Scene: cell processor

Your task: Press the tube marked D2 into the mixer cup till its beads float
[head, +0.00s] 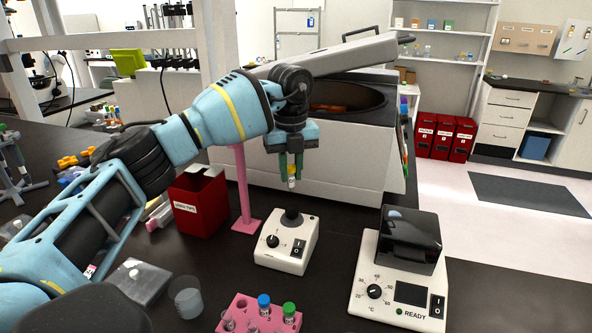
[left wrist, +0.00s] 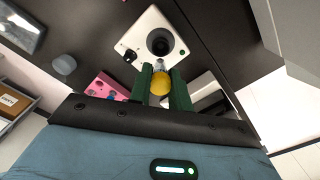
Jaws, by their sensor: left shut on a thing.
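My left gripper (head: 291,170) is shut on a yellow-capped tube (head: 292,184), which hangs upright above the white mixer (head: 284,255). The mixer's dark cup (head: 291,217) sits on top, and a gap shows between the tube and the cup. In the left wrist view the yellow cap (left wrist: 160,84) is between the green fingers, with the dark cup (left wrist: 160,42) beyond it. No D2 mark or beads can be read at this size. My right gripper is out of view.
A pink rack (head: 247,304) with blue- and green-capped tubes stands at the front. A dark-lidded device with a READY light (head: 402,314) is to the right. A red tips bin (head: 199,208) and pink stand (head: 243,192) are left. An open centrifuge (head: 352,153) stands behind.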

